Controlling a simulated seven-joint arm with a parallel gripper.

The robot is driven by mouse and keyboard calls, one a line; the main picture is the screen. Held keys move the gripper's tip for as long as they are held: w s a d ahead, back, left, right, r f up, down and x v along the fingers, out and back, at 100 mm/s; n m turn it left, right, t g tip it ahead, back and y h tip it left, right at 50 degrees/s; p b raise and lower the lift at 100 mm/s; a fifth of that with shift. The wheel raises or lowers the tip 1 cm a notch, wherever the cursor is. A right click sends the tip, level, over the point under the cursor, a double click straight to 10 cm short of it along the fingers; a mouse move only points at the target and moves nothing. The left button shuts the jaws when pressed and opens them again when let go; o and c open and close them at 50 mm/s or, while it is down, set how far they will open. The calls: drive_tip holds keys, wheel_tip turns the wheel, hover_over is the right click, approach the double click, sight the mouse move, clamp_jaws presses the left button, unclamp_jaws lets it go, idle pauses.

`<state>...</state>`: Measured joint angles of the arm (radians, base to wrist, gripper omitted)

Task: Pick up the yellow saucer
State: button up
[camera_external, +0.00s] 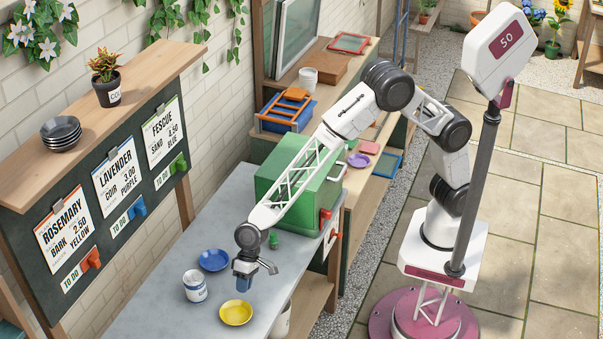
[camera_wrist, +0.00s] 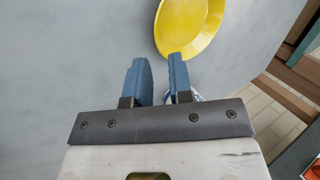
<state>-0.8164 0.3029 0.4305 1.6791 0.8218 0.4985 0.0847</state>
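The yellow saucer (camera_external: 236,313) lies flat on the grey bench near its front end. In the wrist view the yellow saucer (camera_wrist: 188,22) shows at the top, just beyond the fingertips and cut off by the picture's edge. My gripper (camera_external: 243,285) is above the bench, a little behind the saucer in the outside view. In the wrist view my gripper (camera_wrist: 159,68) has its two blue fingers apart with nothing between them. The fingers do not touch the saucer.
A blue saucer (camera_external: 214,260) and a white tin (camera_external: 195,286) stand left of my gripper. A green box (camera_external: 298,180) stands farther back on the grey bench (camera_external: 160,305). A purple saucer (camera_external: 358,160) lies on the shelf beyond it. The bench's right edge is close to the yellow saucer.

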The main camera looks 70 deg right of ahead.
sight(242, 299)
drive_tip(key=shift+x, duration=2.55)
clamp_jaws()
